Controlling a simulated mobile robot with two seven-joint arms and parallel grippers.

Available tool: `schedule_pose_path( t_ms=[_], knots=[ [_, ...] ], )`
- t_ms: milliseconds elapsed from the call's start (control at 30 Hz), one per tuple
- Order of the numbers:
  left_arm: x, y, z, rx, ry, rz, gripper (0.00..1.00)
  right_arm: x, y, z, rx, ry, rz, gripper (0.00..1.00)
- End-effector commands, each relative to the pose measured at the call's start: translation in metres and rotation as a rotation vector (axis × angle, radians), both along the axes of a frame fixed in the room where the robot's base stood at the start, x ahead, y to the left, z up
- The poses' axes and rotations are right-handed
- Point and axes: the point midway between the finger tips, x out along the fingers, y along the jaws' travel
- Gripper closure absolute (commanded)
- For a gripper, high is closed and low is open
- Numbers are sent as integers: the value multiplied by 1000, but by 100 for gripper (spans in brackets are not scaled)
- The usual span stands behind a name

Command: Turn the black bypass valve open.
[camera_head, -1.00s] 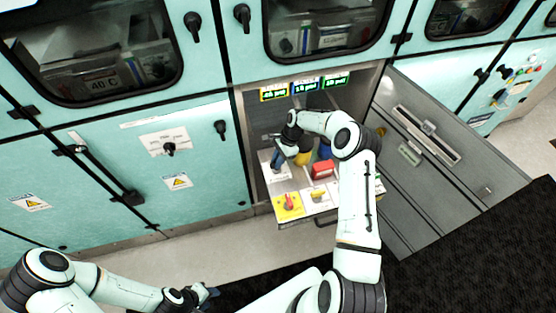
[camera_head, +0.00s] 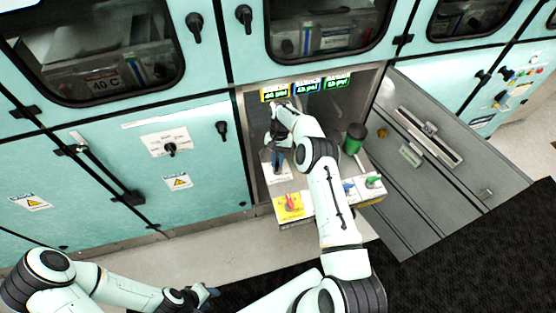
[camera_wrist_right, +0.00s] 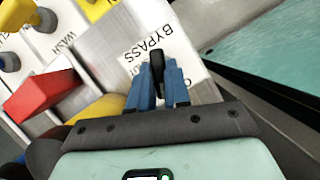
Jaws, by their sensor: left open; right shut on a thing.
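The black bypass valve (camera_wrist_right: 157,58) shows in the right wrist view as a dark handle beside the white BYPASS label. My right gripper (camera_wrist_right: 159,80) has its blue fingers shut on that handle, one on each side. In the head view my right gripper (camera_head: 278,158) is over the left back part of the valve panel (camera_head: 280,186). The valve itself is hidden there by the gripper and wrist. My left gripper (camera_head: 208,293) is open and empty at the bottom of the head view, well away from the panel.
A red knob on a yellow plate (camera_head: 290,203) is at the panel's front left. Blue (camera_head: 348,187) and green (camera_head: 373,181) valves and a green canister (camera_head: 354,138) stand to the right. An opened grey door (camera_head: 450,160) lies right.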

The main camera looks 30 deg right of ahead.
Motion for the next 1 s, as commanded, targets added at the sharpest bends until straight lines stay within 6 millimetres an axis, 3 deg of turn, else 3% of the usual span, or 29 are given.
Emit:
schedule_pose_path(
  t_ms=[500, 1000],
  knots=[
    [-1, 0, -1, 0, 1, 0, 57, -2, 3, -4, 3, 9, 357, 100],
    [-1, 0, -1, 0, 1, 0, 57, -2, 4, -5, 5, 9, 433, 100]
  ],
)
